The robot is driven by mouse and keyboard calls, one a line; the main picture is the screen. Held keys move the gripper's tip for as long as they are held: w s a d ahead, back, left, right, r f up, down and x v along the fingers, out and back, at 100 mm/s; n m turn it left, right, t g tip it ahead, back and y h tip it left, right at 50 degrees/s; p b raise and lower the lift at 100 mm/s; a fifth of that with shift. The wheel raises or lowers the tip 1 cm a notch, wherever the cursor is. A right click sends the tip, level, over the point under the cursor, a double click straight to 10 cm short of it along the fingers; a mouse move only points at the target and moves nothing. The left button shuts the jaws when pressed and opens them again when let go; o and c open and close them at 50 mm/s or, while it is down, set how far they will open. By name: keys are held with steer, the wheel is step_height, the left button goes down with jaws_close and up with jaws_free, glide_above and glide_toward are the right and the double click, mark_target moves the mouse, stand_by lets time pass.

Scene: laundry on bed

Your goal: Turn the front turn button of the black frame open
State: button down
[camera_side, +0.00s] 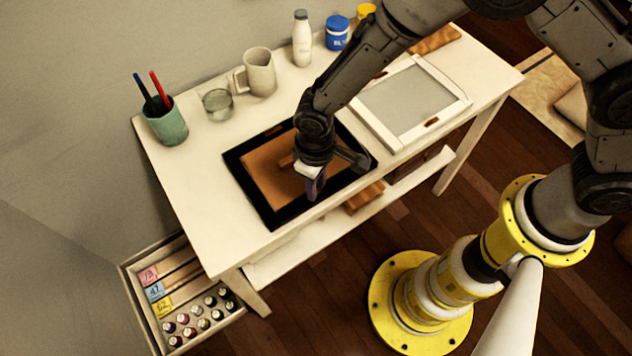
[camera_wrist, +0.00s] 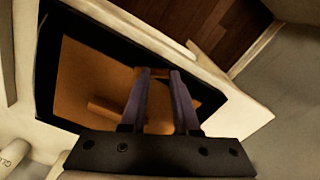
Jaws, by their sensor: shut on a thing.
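The black frame (camera_side: 252,184) lies on the white table with its brown back board (camera_side: 262,178) facing up. A raised wooden strip (camera_wrist: 103,108) shows on the board in the wrist view. My gripper (camera_side: 315,192) points down at the middle of the frame's front side. In the wrist view, its two purple fingers (camera_wrist: 161,72) are close together with a narrow gap at the front rim. They are shut on the front turn button, which is mostly hidden between the fingertips; its angle cannot be told. A small wooden piece (camera_wrist: 195,103) shows beside the right finger.
A white frame (camera_side: 460,104) with a grey panel lies to the right. A green pen cup (camera_side: 166,127), a glass (camera_side: 217,104), a mug (camera_side: 260,73), a white bottle (camera_side: 301,42) and a blue jar (camera_side: 337,35) stand along the back. The table's left front is clear.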

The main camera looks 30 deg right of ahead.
steer(key=m, duration=0.4)
steer(key=shift+m, duration=0.4)
steer(key=shift+r, duration=0.1)
stand_by(0.3)
steer(key=c, duration=0.6)
jaws_free()
steer(key=shift+c, duration=0.2)
step_height(320, 180, up, 14)
